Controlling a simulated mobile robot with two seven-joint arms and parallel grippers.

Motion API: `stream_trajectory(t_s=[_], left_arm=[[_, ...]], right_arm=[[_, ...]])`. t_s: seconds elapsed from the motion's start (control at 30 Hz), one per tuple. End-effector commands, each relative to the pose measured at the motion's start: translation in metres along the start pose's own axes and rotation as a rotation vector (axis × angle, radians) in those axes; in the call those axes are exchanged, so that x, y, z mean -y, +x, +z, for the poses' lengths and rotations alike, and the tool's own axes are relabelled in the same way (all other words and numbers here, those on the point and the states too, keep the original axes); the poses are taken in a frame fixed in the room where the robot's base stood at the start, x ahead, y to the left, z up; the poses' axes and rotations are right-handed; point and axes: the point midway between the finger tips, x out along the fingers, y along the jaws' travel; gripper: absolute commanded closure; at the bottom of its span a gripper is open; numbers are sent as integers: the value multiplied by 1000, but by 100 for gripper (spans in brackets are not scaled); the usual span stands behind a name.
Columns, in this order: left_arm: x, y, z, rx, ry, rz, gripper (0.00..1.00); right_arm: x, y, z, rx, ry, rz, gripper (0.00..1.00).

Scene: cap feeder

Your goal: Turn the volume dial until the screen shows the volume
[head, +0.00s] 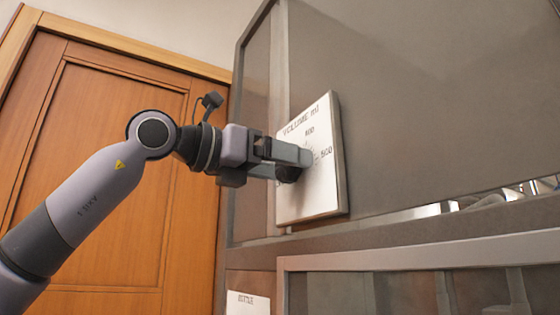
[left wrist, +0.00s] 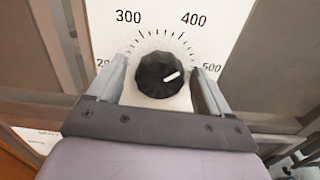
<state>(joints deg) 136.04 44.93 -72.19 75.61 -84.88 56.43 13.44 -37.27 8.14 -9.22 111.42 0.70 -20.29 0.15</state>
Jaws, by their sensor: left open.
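The volume dial (left wrist: 160,75) is a black ribbed knob on a white scale plate (left wrist: 215,20) with tick marks. In the left wrist view its white pointer line aims right and slightly up, towards the part of the scale between 400 and 500. The plate also shows in the head view (head: 322,190), headed VOLUME ml. My left gripper (head: 300,164) is at the plate; in the left wrist view (left wrist: 159,70) its open fingers stand on either side of the dial, with small gaps. No screen with a volume reading is in view. My right gripper is not in view.
The plate is mounted on a large grey machine cabinet (head: 400,110). A lower framed window (head: 400,258) and a small white label (head: 247,303) are below. A brown wooden door (head: 110,200) stands behind my left arm.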

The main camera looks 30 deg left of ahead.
Motion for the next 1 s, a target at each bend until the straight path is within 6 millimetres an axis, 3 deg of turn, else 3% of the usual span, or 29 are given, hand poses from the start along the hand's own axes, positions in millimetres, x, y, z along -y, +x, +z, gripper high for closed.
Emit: stream_trajectory(t_s=[0.1, 0.27, 0.3, 0.67, 1.0], left_arm=[[0, 0, 0, 0, 0, 0, 20], [0, 0, 0, 0, 0, 0, 72], [0, 0, 0, 0, 0, 0, 76], [0, 0, 1, 2, 37, 0, 76], [0, 0, 2, 4, 244, 0, 76]], right_arm=[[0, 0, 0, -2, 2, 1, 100], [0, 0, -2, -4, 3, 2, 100], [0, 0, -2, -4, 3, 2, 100], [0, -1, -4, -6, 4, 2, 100], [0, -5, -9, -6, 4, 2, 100]])
